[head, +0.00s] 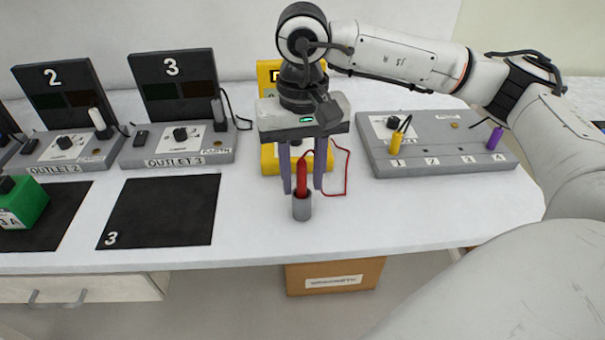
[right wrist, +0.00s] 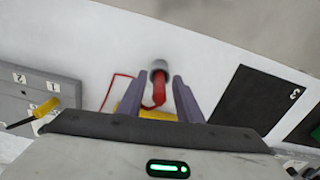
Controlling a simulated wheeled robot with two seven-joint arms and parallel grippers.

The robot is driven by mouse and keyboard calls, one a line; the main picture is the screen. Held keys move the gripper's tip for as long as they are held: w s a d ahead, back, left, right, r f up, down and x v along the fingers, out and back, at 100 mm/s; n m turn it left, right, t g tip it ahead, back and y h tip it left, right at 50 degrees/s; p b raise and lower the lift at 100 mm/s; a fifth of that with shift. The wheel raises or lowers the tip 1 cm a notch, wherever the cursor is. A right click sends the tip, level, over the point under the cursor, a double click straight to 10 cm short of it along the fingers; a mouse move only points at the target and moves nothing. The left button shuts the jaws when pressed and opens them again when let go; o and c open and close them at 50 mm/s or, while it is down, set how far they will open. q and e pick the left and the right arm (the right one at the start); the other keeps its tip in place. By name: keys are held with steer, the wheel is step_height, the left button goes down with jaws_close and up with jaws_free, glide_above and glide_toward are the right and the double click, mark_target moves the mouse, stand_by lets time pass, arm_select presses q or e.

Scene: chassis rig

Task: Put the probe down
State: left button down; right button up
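The red probe (head: 302,178) stands upright with its lower end in a small grey cup-shaped holder (head: 302,207) near the table's front edge. A red lead runs from it back to the yellow unit. My right gripper (head: 302,191) points down over the probe, one finger on each side, with a gap between each finger and the probe. In the right wrist view the probe (right wrist: 159,88) lies between the open fingers (right wrist: 158,78), and the holder (right wrist: 159,66) is just beyond the tips. My left gripper is not in view.
The yellow unit (head: 268,160) stands behind my right gripper. A grey numbered panel (head: 440,160) with yellow and purple plugs is to the right. Outlet 3 (head: 190,158), outlet 2 (head: 68,163), black mats (head: 160,212) and a green block (head: 25,205) are left. A cardboard box (head: 335,270) is below the table edge.

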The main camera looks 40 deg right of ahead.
step_height(320, 180, up, 12)
steer(key=shift+r+p, duration=0.2)
steer(key=shift+p, duration=0.15)
